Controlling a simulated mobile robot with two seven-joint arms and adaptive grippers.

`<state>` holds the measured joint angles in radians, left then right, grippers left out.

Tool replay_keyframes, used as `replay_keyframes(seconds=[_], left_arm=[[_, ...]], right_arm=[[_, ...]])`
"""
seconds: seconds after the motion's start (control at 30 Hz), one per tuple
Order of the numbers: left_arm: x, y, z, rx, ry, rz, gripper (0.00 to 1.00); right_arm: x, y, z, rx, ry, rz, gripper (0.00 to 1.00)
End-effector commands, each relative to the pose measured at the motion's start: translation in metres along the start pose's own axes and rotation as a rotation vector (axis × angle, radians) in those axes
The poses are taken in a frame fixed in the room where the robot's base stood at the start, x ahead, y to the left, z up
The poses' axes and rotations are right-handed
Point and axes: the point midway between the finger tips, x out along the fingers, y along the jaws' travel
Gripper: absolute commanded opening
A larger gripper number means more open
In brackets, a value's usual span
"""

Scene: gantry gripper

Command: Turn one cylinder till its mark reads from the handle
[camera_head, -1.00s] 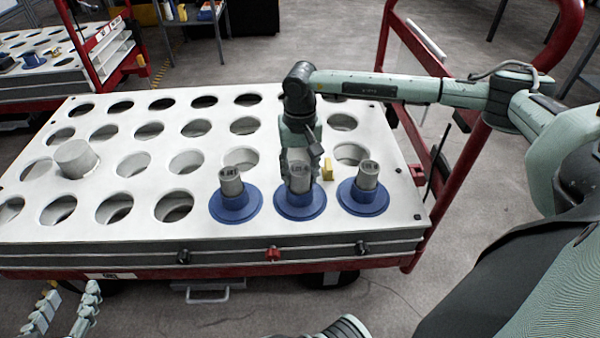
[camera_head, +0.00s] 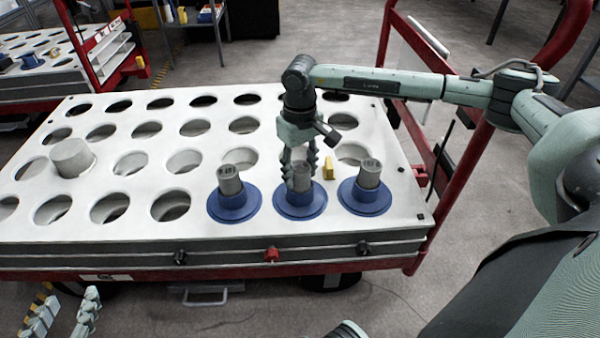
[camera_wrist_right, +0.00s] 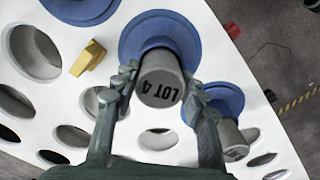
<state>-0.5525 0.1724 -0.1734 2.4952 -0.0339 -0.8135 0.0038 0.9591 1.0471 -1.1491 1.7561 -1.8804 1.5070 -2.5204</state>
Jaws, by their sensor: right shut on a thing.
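Three grey cylinders stand in blue flanged holders: the left cylinder (camera_head: 229,180), the middle cylinder (camera_head: 302,178) and the right cylinder (camera_head: 369,174). My right gripper (camera_head: 301,180) comes down from above, shut on the middle cylinder. In the right wrist view its fingers (camera_wrist_right: 160,92) lie on both sides of that cylinder (camera_wrist_right: 158,72), whose end face carries a dark LOT 4 mark. Fingers partly cover this cylinder in the head view. My left gripper (camera_head: 62,312) is low at the left, its fingers apart and empty. A red handle bar (camera_head: 562,40) rises at the cart's right end.
The white cart top (camera_head: 300,232) has many round holes. A pale cylinder (camera_head: 72,158) sits at the left.

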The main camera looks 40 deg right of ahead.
Motion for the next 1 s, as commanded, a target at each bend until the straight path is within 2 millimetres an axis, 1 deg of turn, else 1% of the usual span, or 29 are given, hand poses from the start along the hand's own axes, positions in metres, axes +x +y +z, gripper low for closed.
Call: replay_keyframes(seconds=[0.1,0.33,0.5,0.63,0.87,0.9,1.0], left_arm=[[0.001,0.000,0.001,0.000,0.000,0.000,0.40],[0.001,0.000,0.002,0.000,0.000,0.000,0.40],[0.005,0.001,0.010,0.000,0.000,0.000,0.40],[0.006,0.001,0.012,0.000,0.000,0.000,0.40],[0.006,0.001,0.012,0.000,0.000,0.000,0.40],[0.006,0.001,0.012,0.000,0.000,0.000,0.40],[0.006,0.001,0.012,0.000,0.000,0.000,0.40]], right_arm=[[-0.002,0.000,-0.001,-0.031,0.002,0.000,0.00],[-0.001,0.000,-0.001,-0.040,0.002,0.000,0.00],[0.000,0.000,-0.001,-0.180,0.003,0.000,0.00],[-0.001,0.000,-0.001,-0.273,0.003,0.000,0.00],[-0.002,0.000,-0.001,-0.292,0.003,0.000,0.00],[-0.002,0.000,-0.001,-0.292,0.003,0.000,0.46],[-0.002,0.000,-0.001,-0.291,0.002,0.000,0.58]])
